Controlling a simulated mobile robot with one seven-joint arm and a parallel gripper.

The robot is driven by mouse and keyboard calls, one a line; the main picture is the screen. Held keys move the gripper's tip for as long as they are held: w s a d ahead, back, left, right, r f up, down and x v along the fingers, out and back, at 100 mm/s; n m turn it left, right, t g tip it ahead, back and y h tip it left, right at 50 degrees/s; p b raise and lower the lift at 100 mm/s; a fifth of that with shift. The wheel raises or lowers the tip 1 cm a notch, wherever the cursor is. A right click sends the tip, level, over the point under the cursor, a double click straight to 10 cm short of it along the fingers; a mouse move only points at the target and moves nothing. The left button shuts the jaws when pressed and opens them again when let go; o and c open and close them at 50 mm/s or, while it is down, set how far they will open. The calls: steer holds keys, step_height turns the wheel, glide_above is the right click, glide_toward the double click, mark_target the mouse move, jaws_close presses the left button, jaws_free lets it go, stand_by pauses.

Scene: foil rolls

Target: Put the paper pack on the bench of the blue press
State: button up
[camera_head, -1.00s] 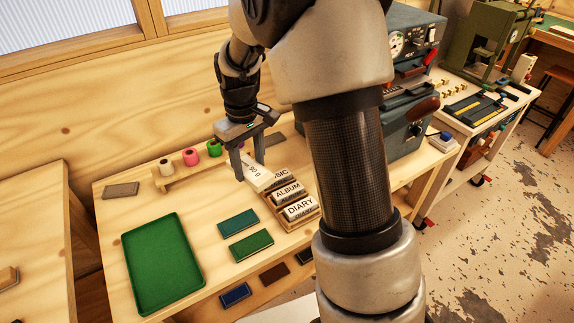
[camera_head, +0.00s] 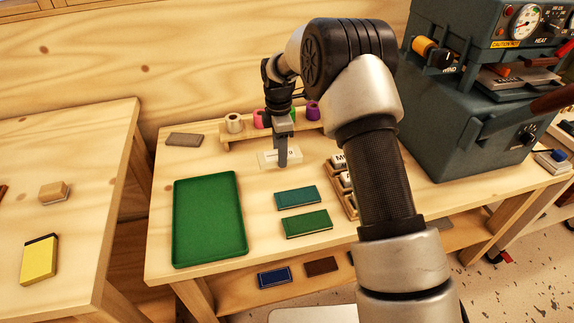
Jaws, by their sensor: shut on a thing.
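My gripper (camera_head: 283,160) is seen from the side over the middle of the wooden bench (camera_head: 163,235). It is shut on the white paper pack (camera_head: 267,159), which has dark print partly hidden by the fingers. The pack is over bare wood in front of the roll rack; I cannot tell whether it touches the bench top. The blue-grey press (camera_head: 448,115), with a gauge and levers, stands at the right end of the same bench. My arm hides part of the bench between.
A green tray (camera_head: 209,254) lies at the front left, beside a teal pad (camera_head: 297,197) and a green pad (camera_head: 306,223). A rack (camera_head: 243,143) holds coloured rolls behind. A tray of labelled type (camera_head: 350,204) is partly behind my arm. A separate table (camera_head: 80,150) stands left.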

mark_target(280, 174)
step_height(280, 174, down, 6)
steer(key=shift+r+b, duration=0.1)
steer(key=shift+b, duration=0.3)
steer(key=o, duration=1.1)
steer(key=shift+f, duration=0.2)
steer(key=shift+r, duration=0.15)
